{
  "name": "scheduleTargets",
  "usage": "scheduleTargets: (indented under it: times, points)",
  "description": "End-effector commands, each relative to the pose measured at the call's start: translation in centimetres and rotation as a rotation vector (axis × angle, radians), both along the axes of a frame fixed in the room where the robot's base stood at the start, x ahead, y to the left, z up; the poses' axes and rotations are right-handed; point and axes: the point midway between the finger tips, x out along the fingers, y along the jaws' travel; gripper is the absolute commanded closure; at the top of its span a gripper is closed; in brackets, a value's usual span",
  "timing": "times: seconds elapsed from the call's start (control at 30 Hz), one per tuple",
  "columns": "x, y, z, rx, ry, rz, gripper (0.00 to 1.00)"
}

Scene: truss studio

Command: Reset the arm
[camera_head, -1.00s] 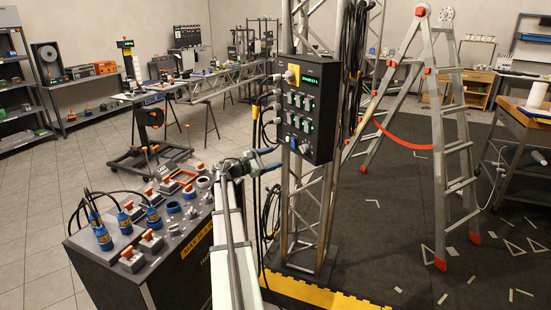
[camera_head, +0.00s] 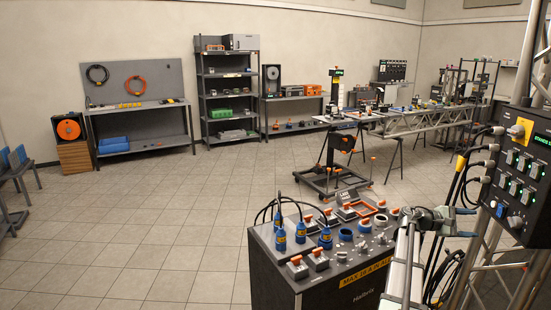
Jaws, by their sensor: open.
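My gripper (camera_head: 465,222) is at the lower right, at the end of my pale arm. Its jaws are open with nothing seen between them. It is in front of the truss tower and left of the black control box (camera_head: 520,165), which has green-lit switches and a display. A gap shows between the gripper and the box in the picture; their distance in depth is hard to tell. The black console (camera_head: 325,285) with blue plugs and orange-topped switches stands just left of my arm, which hides part of its right side.
A wheeled stand (camera_head: 333,180) is behind the console. A workbench (camera_head: 140,108) with a pegboard, a shelf unit (camera_head: 228,95) and an orange reel (camera_head: 68,130) line the back wall. Tiled floor (camera_head: 150,230) is clear at left.

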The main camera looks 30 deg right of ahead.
Motion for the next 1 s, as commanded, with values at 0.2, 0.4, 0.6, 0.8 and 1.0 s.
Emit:
scheduleTargets:
  times: [0.2,0.4,0.6,0.8,1.0]
  points:
    - [0.1,0.8,-3.3,-0.013,-0.312,-0.023,0.34]
    - [0.2,3.2,-7.6,0.016,-0.654,-0.086,0.34]
    - [0.7,8.6,-16.5,0.131,-0.998,-0.231,0.34]
    - [3.3,16.2,-25.8,0.294,-1.179,-0.37,0.34]
    - [5.9,25.3,-33.7,0.468,-1.247,-0.482,0.34]
